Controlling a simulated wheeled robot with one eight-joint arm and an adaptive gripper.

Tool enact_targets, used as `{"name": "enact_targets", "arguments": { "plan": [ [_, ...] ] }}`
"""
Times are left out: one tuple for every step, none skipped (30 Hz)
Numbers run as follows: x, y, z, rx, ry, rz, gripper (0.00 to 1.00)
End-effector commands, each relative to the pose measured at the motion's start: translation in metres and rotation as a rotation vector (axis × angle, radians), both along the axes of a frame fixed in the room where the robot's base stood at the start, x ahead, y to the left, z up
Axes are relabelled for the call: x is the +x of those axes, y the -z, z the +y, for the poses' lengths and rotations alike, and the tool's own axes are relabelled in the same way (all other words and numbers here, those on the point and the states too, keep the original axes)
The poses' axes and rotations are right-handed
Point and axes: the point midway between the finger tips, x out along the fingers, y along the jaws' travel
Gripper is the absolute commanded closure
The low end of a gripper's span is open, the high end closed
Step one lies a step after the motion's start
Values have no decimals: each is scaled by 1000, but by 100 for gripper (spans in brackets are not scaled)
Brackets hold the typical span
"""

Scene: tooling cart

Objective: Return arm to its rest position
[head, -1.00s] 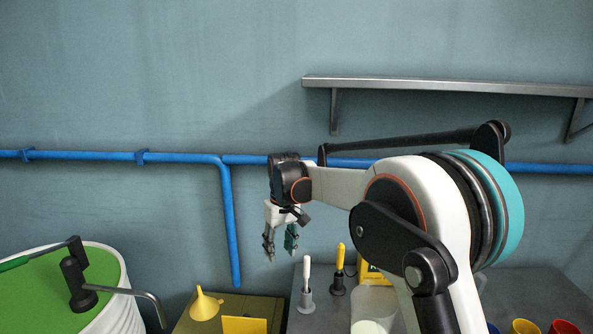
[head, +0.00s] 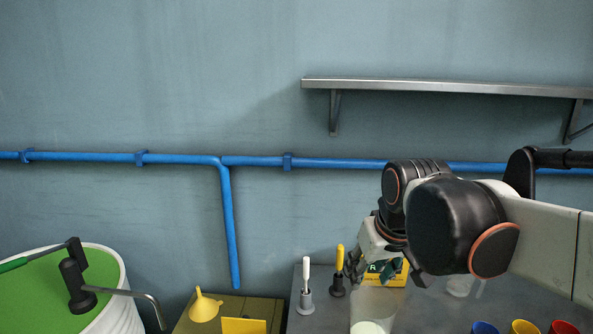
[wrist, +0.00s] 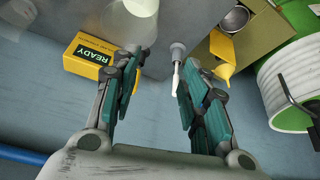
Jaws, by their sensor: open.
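My gripper (head: 378,268) is at the right of the head view, pointing down over the grey cart top (head: 305,325). My own arm partly covers it there. In the wrist view my gripper (wrist: 158,66) shows its two teal-padded fingers spread apart with nothing between them. A white-handled tool in a grey holder (head: 306,290) stands on the cart, and it also shows in the wrist view (wrist: 177,62) near the right finger. A yellow-handled tool (head: 339,262) stands just left of my gripper in the head view.
A yellow READY box (wrist: 90,56) and a clear container (head: 373,308) are near my gripper. Coloured cups (head: 524,328) stand at front right. A yellow funnel (head: 205,306) and green-topped drum (head: 112,270) are left. A metal shelf (head: 450,87) and blue pipe (head: 330,162) run along the wall.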

Motion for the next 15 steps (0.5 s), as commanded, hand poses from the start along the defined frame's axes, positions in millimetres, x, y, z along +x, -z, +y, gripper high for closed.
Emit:
{"name": "enact_targets", "arguments": {
  "plan": [
    [-17, 3, -8, 3, 17, -16, 59],
    [-25, 5, -12, 5, 28, -27, 59],
    [-36, 8, -17, 7, 42, -41, 59],
    [-44, 10, -21, 10, 53, -52, 59],
    [-52, 13, -24, 11, 62, -63, 59],
    [-62, 17, -29, 13, 75, -77, 59],
    [-70, 21, -32, 15, 85, -88, 59],
    [-78, 24, -35, 16, 95, -98, 59],
    [-87, 29, -39, 19, 108, -112, 59],
    [-94, 33, -42, 21, 118, -123, 59],
    [-101, 37, -45, 22, 127, -132, 59],
    [-109, 42, -48, 24, 138, -144, 59],
    [-114, 46, -50, 24, 145, -153, 59],
    [-118, 49, -52, 25, 151, -160, 59],
    [-124, 53, -54, 27, 159, -169, 59]
  ]
}}
